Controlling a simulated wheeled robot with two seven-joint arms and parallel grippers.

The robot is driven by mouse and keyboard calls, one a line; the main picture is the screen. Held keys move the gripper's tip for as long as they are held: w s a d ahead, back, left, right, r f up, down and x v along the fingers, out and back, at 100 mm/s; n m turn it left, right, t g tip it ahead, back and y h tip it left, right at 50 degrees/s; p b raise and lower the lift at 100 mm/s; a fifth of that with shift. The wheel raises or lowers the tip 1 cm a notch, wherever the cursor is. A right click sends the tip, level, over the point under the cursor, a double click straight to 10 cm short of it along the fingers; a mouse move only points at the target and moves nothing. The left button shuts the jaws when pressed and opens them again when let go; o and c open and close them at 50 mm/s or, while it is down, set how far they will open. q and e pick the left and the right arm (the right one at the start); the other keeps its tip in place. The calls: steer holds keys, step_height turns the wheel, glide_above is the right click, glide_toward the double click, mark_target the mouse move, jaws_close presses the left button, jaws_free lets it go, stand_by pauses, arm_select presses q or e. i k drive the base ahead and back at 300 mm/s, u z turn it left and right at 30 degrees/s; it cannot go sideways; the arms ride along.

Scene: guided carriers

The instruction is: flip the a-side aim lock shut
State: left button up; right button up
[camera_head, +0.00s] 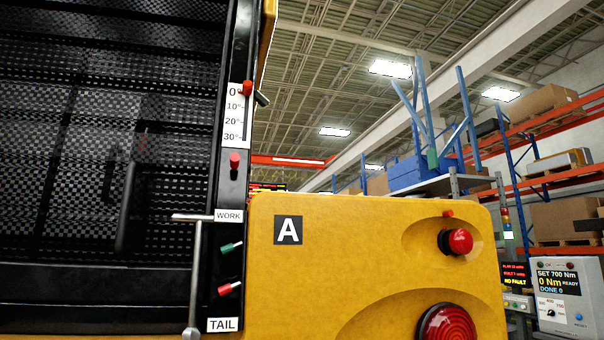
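The A-side of a yellow machine carries a black square marked A (288,230). On the black post left of it is a white angle scale (233,116) marked 0° to 30°. A red knob (247,87) sits at the 0° mark, with a short dark lever (262,98) sticking out to its right. A second red knob (235,160) is below the scale. No part is labelled as the aim lock, and I cannot tell which one it is or whether it is shut. Neither of my grippers is in view.
A green toggle (231,247) and a red toggle (229,288) sit between the WORK and TAIL labels. A grey T-shaped bar (195,270) stands beside them. A red push button (460,241) and a red lamp (446,324) are at right. Storage racks stand behind.

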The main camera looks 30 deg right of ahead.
mark_target(235, 157)
steer(key=z, duration=0.15)
steer(key=i, duration=0.2)
steer(key=z, duration=0.4)
steer(key=k, duration=0.4)
steer(key=z, duration=0.95)
steer(key=k, duration=1.15)
steer(key=z, duration=0.1)
